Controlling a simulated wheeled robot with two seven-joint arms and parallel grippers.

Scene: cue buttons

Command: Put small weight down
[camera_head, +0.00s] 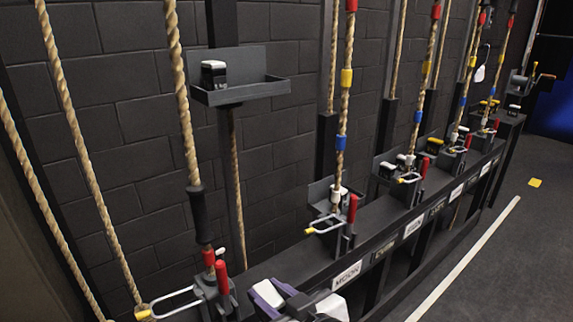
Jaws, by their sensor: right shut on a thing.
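My right gripper (277,291) is at the bottom middle, dark grey with purple and white parts, beside the front of the rail. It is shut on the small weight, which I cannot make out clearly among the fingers. A dark block with a white top (213,74) sits at the left end of a grey wall tray (250,93), up and left of the gripper and well apart from it. My left gripper is not in view.
A dark rail (385,243) with labels such as MOON runs to the far right. Rope locks with red handles (353,208) stand along it, under ropes (180,90) with coloured bands. The nearest red handle (222,277) is just left of the gripper.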

